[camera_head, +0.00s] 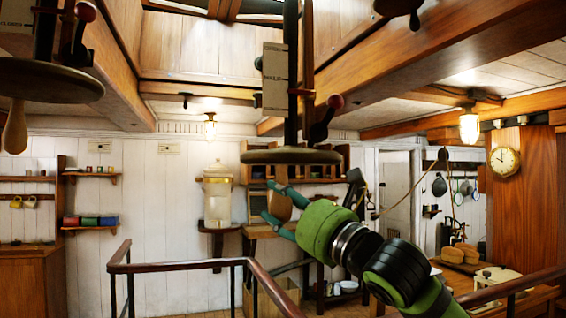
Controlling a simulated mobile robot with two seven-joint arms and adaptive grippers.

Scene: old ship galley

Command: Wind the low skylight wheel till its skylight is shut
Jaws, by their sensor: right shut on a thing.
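A dark round wheel (292,155) hangs level at the end of a dark vertical shaft (291,85) in the middle of the view. A wooden handle (280,204) hangs down from its underside. My right gripper (273,207), teal-fingered on a green arm from the lower right, is shut on this handle. A card (274,78) with small lettering, hard to read, is beside the shaft. Wooden skylight framing (215,46) shows overhead; how far the skylight is open is unclear. My left gripper is out of view.
A second wheel (48,81) with a hanging wooden handle (15,128) is at the upper left. A red-knobbed lever (326,118) is close beside the middle shaft. Dark railings (190,266) cross the lower view. Heavy beams (450,45) run overhead.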

